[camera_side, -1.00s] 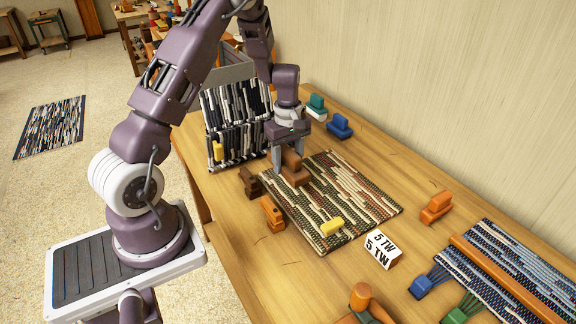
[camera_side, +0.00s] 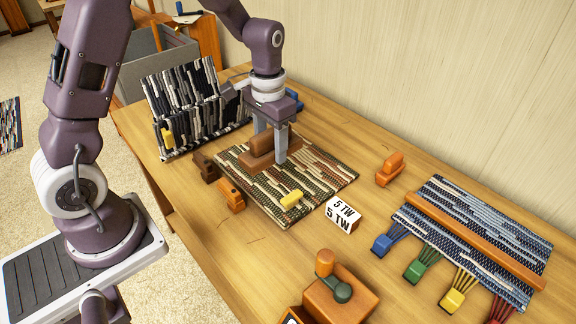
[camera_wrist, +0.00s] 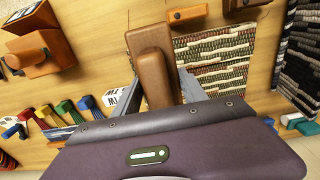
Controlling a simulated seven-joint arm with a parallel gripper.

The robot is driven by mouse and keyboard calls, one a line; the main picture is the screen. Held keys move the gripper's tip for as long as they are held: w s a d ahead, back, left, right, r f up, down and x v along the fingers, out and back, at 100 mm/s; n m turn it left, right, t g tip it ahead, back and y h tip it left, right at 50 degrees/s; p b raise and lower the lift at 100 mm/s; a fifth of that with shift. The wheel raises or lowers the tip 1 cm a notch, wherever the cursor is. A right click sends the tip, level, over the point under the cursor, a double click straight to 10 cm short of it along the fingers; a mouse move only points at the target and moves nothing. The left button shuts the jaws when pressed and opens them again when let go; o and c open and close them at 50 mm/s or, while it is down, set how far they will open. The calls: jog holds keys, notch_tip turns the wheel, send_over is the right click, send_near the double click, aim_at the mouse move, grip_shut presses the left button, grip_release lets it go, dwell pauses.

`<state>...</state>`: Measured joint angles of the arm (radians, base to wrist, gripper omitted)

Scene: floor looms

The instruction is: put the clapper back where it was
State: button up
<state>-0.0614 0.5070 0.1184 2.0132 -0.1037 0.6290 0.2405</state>
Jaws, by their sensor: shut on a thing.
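The clapper (camera_side: 262,146) is a brown wooden block with a raised grip on a flat base. My gripper (camera_side: 270,150) is shut on its grip, with one finger on each side. In the side view the clapper is over the far part of the striped woven mat (camera_side: 318,178); I cannot tell whether its base touches the mat. In the wrist view the clapper (camera_wrist: 152,62) fills the space between my fingers, and the mat (camera_wrist: 215,50) shows beside it. The clapper hides part of the mat.
A yellow block (camera_side: 291,200) lies on the mat's near edge. An orange block (camera_side: 231,196) and a dark brown one (camera_side: 206,166) stand left. A "5 TW" block (camera_side: 344,214) and an orange block (camera_side: 390,169) are right. A folded black-and-white textile (camera_side: 190,105) stands behind.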

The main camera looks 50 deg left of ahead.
jog(key=w+a+f, duration=0.3)
jog(key=w+a, duration=0.3)
jog(key=w, duration=0.3)
jog(key=w+a+f, duration=0.2)
jog(key=w+a, duration=0.3)
jog(key=w, duration=0.4)
notch_tip(320, 180, down, 10)
jog(key=shift+f, duration=0.2)
jog(key=shift+f, duration=0.1)
jog(key=o, duration=1.6)
jog(key=shift+c, duration=0.2)
